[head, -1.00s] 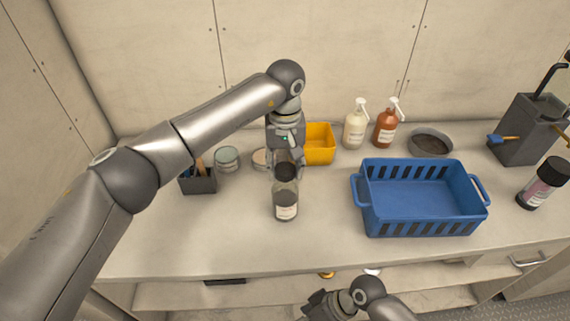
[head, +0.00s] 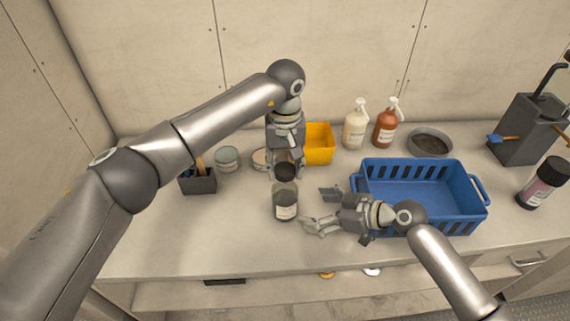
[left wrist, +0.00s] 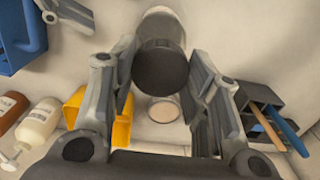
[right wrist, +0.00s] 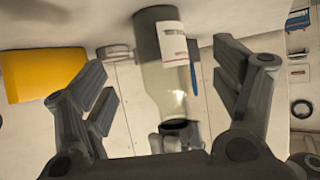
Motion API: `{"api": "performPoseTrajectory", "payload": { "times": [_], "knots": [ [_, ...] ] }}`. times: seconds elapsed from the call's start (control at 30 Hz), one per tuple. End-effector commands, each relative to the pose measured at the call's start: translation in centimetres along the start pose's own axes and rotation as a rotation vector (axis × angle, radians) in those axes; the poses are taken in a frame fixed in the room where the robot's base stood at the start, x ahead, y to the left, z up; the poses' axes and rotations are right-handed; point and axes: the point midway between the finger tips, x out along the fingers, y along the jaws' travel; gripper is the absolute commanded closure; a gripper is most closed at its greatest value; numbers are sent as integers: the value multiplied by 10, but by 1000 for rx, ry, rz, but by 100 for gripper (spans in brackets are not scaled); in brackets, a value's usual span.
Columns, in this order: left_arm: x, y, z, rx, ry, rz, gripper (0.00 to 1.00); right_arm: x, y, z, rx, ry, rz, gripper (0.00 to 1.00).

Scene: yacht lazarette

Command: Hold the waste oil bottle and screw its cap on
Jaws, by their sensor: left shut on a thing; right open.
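The waste oil bottle (head: 286,205), clear with dark contents and a white label, stands upright on the counter. It also shows in the right wrist view (right wrist: 160,55). My left gripper (head: 286,172) points down above the bottle, shut on the black cap (left wrist: 160,68) at the neck. I cannot tell whether the cap is seated on the threads. My right gripper (head: 322,208) is open, low over the counter to the right of the bottle. In the right wrist view the bottle appears between and beyond its fingers, apart from them.
A blue basket (head: 425,220) stands right, behind my right wrist. A yellow bin (head: 320,145), tins (head: 227,158) and a dark tool holder (head: 198,182) stand behind and left. Pump bottles (head: 385,125) and a grey bowl (head: 430,142) are at the back. The front left counter is clear.

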Motion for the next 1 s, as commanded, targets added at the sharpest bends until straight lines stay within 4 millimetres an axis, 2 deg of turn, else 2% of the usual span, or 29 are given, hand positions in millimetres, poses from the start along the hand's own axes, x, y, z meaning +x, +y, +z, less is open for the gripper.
{"api": "performPoseTrajectory", "payload": {
  "times": [0.17, 0.5, 0.7, 1.0],
  "knots": [
    [0, 0, 0, 0, 0, 0, 65, 14, 2, -1, 0, 5, 4, 16],
    [0, 0, 0, 0, 0, 0, 65, 64, 1, -2, 1, 3, 1, 16],
    [0, 0, 0, 0, 0, 0, 65, 87, 1, -1, 0, 2, 2, 16],
    [0, 0, 0, 0, 0, 0, 65, 99, 1, -1, -1, 1, 2, 16]
  ]
}}
